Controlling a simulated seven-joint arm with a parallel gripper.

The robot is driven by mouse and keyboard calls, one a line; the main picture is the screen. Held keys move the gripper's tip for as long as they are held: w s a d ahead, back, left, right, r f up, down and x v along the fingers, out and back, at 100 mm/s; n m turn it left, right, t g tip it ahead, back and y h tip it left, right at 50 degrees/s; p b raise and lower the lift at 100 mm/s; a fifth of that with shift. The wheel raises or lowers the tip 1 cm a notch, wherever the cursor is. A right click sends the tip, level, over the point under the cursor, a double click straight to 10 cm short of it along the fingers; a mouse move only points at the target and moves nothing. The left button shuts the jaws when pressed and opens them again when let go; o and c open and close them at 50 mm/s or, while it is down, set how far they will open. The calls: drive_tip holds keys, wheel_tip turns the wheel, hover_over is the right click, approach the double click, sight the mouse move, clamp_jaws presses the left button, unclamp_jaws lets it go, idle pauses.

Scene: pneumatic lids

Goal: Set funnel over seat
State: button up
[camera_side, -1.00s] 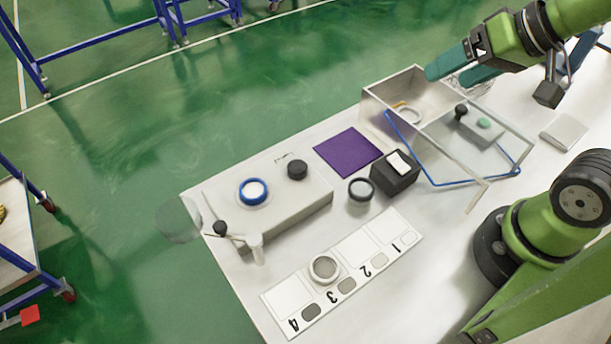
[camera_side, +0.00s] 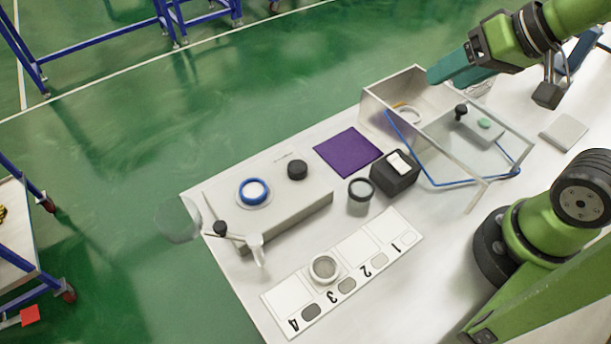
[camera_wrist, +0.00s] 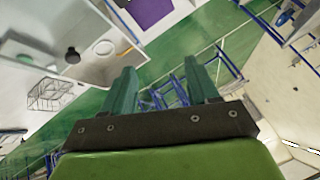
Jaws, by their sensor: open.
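My gripper (camera_side: 443,80) is open and empty, high beside the clear-walled bin at the upper right. Its two teal fingers also show apart in the wrist view (camera_wrist: 161,68). No piece is plainly a funnel. A dark-rimmed, cup-like ring (camera_side: 360,188) stands on the table left of a black block and may be it. A pale ring (camera_side: 325,268) sits on the numbered strip near 3. A blue-ringed round seat (camera_side: 254,192) is on top of the grey box (camera_side: 290,222), with nothing over it. My gripper is far from these pieces.
A clear disc (camera_side: 180,220) on a lever overhangs the table's left edge. A black knob (camera_side: 297,169) tops the grey box. The bin (camera_side: 376,105) holds another ring. The black block (camera_side: 394,172), purple mat (camera_side: 348,152) and numbered strip (camera_side: 286,292) occupy the middle.

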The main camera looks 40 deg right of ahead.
drive_tip(key=shift+w+a+f+n+g, duration=0.25)
drive_tip(key=shift+a+f+n+g, duration=0.25)
drive_tip(key=shift+a, duration=0.4)
drive_tip(key=shift+c, duration=0.8)
wheel_tip(320, 180, up, 3)
drive_tip(key=n+g+h, duration=0.2)
drive_tip(key=n+g, duration=0.4)
drive_tip(key=n, duration=0.2)
hover_over(219, 225)
wheel_tip(219, 225, down, 16)
drive_tip(key=shift+f, duration=0.1)
